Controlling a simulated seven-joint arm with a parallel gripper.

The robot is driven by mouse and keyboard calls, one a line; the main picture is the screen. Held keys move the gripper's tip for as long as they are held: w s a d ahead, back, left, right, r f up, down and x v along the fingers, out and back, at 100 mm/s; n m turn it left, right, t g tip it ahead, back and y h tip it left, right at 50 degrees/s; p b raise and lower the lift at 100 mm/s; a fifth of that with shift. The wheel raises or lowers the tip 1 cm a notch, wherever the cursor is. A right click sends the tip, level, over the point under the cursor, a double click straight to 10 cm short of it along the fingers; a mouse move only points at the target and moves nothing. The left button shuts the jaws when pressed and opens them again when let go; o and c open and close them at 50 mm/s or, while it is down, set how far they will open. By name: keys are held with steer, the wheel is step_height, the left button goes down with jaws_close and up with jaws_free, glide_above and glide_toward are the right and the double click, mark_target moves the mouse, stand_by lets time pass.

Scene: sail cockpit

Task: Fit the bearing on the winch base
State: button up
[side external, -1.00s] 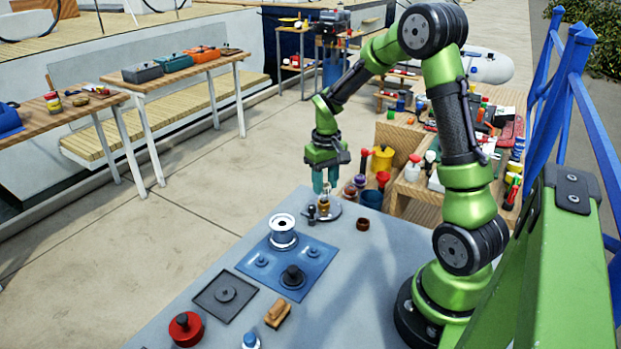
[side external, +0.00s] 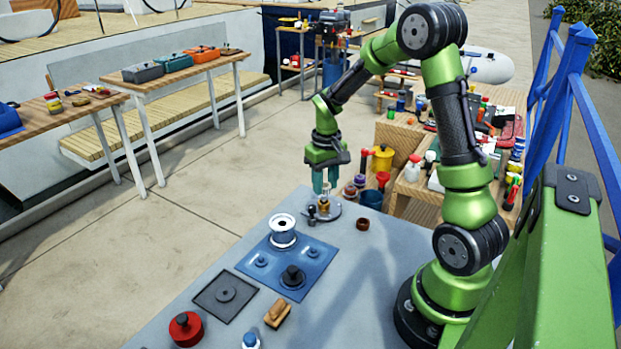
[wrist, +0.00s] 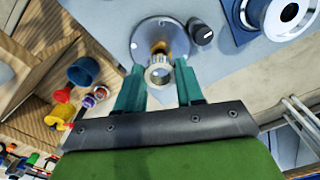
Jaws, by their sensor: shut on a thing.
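The winch base (side external: 333,212) is a round silver plate near the far edge of the grey table, with a brass-coloured post at its middle. It also shows in the wrist view (wrist: 143,45). The bearing (wrist: 159,76) is a small silver ring between my teal fingertips. My gripper (wrist: 160,82) is shut on it. In the side view my gripper (side external: 323,188) points down over the base, with the bearing above or at the top of the post. I cannot tell whether bearing and post touch. The fingers partly hide the bearing in the side view.
A dark knobbed piece (side external: 311,212) stands at the base's edge. The silver drum (side external: 283,231) stands on a blue mat (side external: 318,259) in front. A small brown ring (side external: 362,224) lies to the right. A red round part (side external: 186,328) is at the near left.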

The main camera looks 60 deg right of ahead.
mark_target(325, 192)
steer(key=shift+f, duration=1.65)
steer(key=o, duration=1.1)
steer(key=shift+o, duration=0.5)
steer(key=o, duration=0.3)
steer(key=shift+r, duration=3.15)
